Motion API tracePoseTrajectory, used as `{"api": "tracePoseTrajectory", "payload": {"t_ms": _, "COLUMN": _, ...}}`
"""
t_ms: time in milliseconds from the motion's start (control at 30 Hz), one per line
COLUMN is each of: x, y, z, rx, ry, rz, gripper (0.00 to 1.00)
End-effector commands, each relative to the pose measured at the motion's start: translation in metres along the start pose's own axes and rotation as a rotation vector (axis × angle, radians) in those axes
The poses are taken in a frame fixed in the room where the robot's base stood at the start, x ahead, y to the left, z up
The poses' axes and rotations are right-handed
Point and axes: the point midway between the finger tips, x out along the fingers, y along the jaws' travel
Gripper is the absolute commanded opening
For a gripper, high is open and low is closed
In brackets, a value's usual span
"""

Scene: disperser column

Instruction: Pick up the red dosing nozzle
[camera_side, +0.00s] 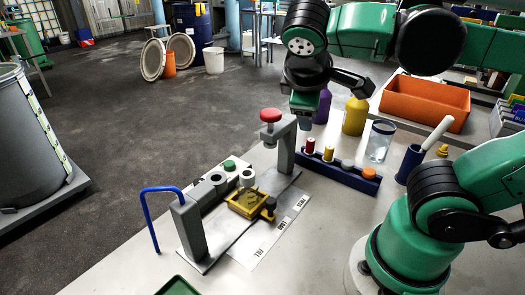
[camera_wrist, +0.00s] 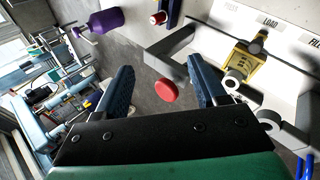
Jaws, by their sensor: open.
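The red dosing nozzle (camera_side: 310,144) stands upright at the left end of a dark blue rack (camera_side: 340,176). It has a pale top and also shows small at the top edge of the wrist view (camera_wrist: 158,18), beyond my fingertips. My gripper (camera_side: 313,113) is open and empty, just above the nozzle's end of the rack in the side view. In the wrist view my two dark blue fingers (camera_wrist: 164,75) are spread apart. The red round knob of the press (camera_wrist: 166,91) appears between them, lower down; I cannot tell the exact gap to it.
The grey press post with its red knob (camera_side: 270,115) stands close left of my gripper. The rack also holds yellow, grey and orange pieces. Purple (camera_side: 323,107) and yellow (camera_side: 355,116) bottles, a glass jar (camera_side: 380,141) and an orange bin (camera_side: 424,103) stand behind. A yellow fixture (camera_side: 246,204) sits in front.

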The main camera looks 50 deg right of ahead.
Motion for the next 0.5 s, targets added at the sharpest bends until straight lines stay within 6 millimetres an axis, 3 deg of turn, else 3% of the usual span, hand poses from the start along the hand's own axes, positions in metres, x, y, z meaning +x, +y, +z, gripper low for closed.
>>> {"api": "tracePoseTrajectory", "payload": {"t_ms": 167, "x": -0.004, "y": 0.004, "z": 0.000, "rx": 0.000, "ry": 0.000, "rz": 0.000, "gripper": 0.64}}
{"api": "tracePoseTrajectory", "payload": {"t_ms": 400, "x": -0.040, "y": 0.034, "z": 0.000, "rx": 0.000, "ry": 0.000, "rz": 0.000, "gripper": 0.64}}
{"api": "tracePoseTrajectory", "payload": {"t_ms": 500, "x": -0.033, "y": 0.045, "z": -0.003, "rx": 0.064, "ry": -0.074, "rz": -0.081, "gripper": 0.64}}
